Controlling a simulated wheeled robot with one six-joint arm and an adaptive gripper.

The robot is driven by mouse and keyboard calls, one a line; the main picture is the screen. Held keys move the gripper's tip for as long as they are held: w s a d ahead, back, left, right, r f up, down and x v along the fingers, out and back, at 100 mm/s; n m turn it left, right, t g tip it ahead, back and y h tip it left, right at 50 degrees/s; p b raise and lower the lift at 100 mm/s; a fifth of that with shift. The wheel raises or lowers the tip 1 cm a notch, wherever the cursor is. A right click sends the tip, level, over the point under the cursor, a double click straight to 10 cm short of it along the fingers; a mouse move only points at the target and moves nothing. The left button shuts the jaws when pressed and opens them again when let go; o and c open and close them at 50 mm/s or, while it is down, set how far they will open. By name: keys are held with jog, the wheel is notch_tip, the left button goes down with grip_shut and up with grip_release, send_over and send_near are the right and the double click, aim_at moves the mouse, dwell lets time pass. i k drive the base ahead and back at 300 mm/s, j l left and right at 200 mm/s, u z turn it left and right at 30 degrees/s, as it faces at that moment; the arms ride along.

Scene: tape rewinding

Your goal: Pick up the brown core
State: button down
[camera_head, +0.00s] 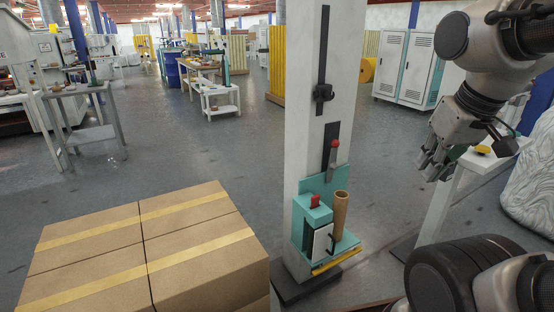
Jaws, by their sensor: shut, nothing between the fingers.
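The brown core (340,211) is an upright hollow cardboard tube. It stands on the teal holder (353,240) at the foot of a white column, right of a small box with a red top. My gripper (428,171) hangs at the right, pointing down, shut and empty. In the picture it is right of the core and a little higher, clearly apart from it. The lower end of the core meets the holder's ledge.
The white column (305,120) carries a dark vertical rail and a red-knobbed lever (333,148). Taped cardboard boxes (100,262) fill the lower left. A white stand (438,212) is behind my gripper, with a white wrapped bulk (528,180) at the right edge. Open floor lies at left centre.

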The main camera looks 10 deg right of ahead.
aim_at(340, 202)
jog(key=u, duration=0.2)
jog(key=l+u, duration=0.8)
jog(key=l, duration=0.55)
jog(key=k+l+u, duration=0.15)
jog(key=l, duration=0.45)
jog(key=k+l, duration=0.1)
jog(key=l, duration=0.45)
jog(key=u, duration=0.05)
